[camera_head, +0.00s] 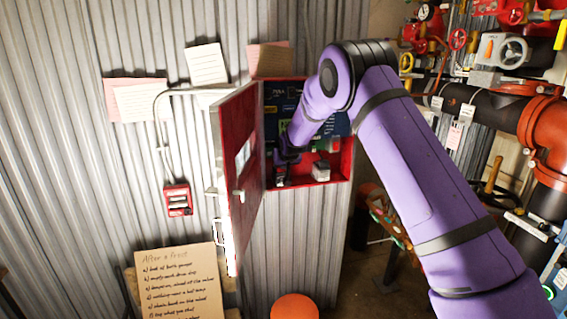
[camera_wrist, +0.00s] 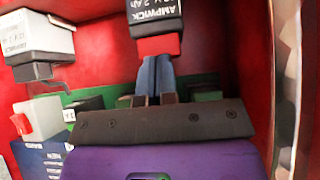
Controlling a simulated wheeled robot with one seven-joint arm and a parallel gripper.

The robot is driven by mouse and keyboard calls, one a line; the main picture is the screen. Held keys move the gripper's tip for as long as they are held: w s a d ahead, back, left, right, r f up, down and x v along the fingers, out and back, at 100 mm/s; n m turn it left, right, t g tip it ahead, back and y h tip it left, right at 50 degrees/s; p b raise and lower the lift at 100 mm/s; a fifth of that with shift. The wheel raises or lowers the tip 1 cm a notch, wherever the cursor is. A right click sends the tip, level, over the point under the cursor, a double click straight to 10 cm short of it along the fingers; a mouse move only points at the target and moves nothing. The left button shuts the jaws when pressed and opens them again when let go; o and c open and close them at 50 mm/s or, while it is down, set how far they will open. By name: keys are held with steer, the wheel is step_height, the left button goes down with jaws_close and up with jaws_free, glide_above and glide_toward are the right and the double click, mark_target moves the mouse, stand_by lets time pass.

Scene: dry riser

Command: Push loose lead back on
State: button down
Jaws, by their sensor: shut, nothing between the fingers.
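My gripper (camera_wrist: 155,66) is shut and empty in the wrist view, its two blue-grey fingers side by side. Its tips are at the red end of a black block (camera_wrist: 155,14) marked AMPWICK; I cannot tell whether they touch. A white block (camera_wrist: 38,38) with a similar label is at the upper left, with a short dark bent piece (camera_wrist: 50,80), perhaps a lead, beside it. Which lead is loose is not clear. In the head view my gripper (camera_head: 284,158) reaches inside the open red cabinet (camera_head: 341,182), above a dark block; the white block (camera_head: 321,170) stands to its right.
The red cabinet door (camera_head: 238,175) stands open, left of my arm. In the wrist view a red-and-white switch-like part (camera_wrist: 38,118) and a green-and-blue panel (camera_wrist: 45,158) are at lower left. Red pipes and valves (camera_head: 545,120) fill the right side.

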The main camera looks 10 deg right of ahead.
steer(key=shift+f, duration=0.15)
steer(key=w+d+r+v, duration=0.1)
steer(key=d+v, duration=0.2)
steer(key=v, duration=2.4)
steer(key=s+d+r+g, duration=0.1)
steer(key=s+r, duration=0.2)
steer(key=s, duration=0.5)
steer(key=s+d+r+g, duration=0.1)
steer(key=s+r, duration=0.2)
steer(key=s, duration=0.4)
steer(key=s+d+f+g, duration=0.1)
steer(key=s+f, duration=0.1)
steer(key=s, duration=2.7)
steer(key=shift+d+f+g, duration=0.2)
steer(key=shift+f+g, duration=0.15)
steer(key=shift+g, duration=0.05)
steer(key=shift+d, duration=0.1)
